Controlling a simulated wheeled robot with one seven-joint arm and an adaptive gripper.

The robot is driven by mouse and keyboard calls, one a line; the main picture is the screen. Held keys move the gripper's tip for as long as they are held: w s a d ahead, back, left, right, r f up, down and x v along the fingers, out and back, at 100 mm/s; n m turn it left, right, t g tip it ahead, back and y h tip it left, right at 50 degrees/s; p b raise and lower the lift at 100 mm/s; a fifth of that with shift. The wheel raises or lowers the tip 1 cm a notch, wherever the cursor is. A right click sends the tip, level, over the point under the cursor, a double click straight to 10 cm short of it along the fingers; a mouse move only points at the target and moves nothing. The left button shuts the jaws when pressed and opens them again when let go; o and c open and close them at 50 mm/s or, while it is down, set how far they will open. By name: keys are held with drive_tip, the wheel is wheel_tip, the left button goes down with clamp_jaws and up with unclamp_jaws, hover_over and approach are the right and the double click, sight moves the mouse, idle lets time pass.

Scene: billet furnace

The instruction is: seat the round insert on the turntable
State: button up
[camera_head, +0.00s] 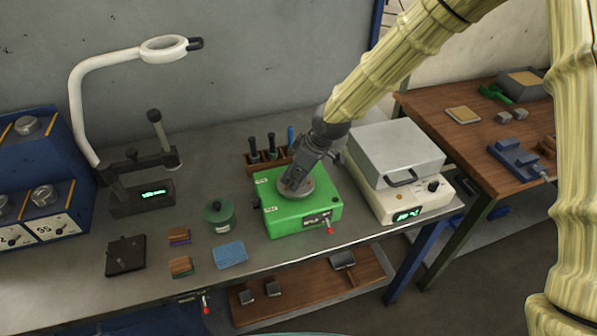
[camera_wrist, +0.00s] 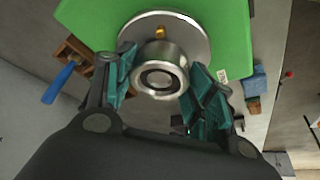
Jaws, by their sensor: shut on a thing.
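The turntable is a round metal disc (camera_wrist: 190,27) on top of a green box (camera_head: 325,216); the disc also shows in the head view (camera_head: 305,192) below my gripper. My gripper (camera_wrist: 160,88) has its teal-padded fingers on either side of the round insert, a shiny metal ring with a dark bore (camera_wrist: 160,70), and is shut on it. The insert overlaps the disc in the wrist view; whether it touches the disc cannot be told. A small brass pin (camera_wrist: 156,34) shows on the disc beside the insert. In the head view my gripper hides the insert.
A grey-lidded instrument (camera_head: 398,155) stands close right of the green box. A tool rack (camera_head: 262,168) is behind it, and a dark green pot (camera_head: 219,215) is to its left. A blue cloth (camera_head: 230,255) and small blocks lie in front. A magnifier lamp (camera_head: 90,110) stands at left.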

drive_tip(key=shift+f, duration=0.15)
drive_tip(key=o, duration=1.3)
drive_tip(key=shift+c, duration=0.2)
drive_tip(key=p+v, duration=0.7)
drive_tip(key=v, duration=0.4)
idle(0.3)
